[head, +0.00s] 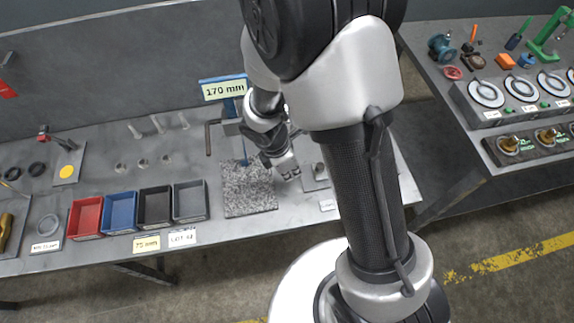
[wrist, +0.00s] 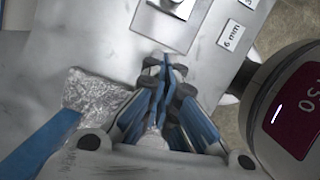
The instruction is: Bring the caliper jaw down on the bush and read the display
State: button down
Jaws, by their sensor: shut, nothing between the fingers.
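The blue caliper stand (head: 243,82) rises at the back of the granite plate (head: 250,204), and its display (head: 224,90) reads 170 mm. A thin blue jaw (head: 244,150) points down over the granite; a blue bar (wrist: 40,145) shows in the wrist view. A small metal piece (head: 319,167), perhaps the bush, sits on a square plate right of the granite, partly beside my arm; it is cut off at the top of the wrist view (wrist: 178,6). My gripper (head: 293,174) is shut and empty, between the granite and that plate.
Red (head: 86,216), blue (head: 119,212), black (head: 155,207) and grey (head: 190,201) bins line the front of the bench (head: 110,165). A crank handle (head: 208,137) stands left of the stand. A second bench (head: 460,120) with dials is at right.

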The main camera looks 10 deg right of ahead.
jog(key=b+x, duration=0.1)
jog(key=x, duration=0.1)
jog(key=shift+f, duration=0.35)
jog(key=d, duration=0.3)
jog(key=shift+w+d+r, duration=0.1)
jog(key=shift+w+d, duration=0.05)
jog(key=shift+w, duration=0.15)
jog(key=shift+w+d, duration=0.1)
jog(key=shift+d, duration=0.25)
jog(key=shift+d, duration=0.1)
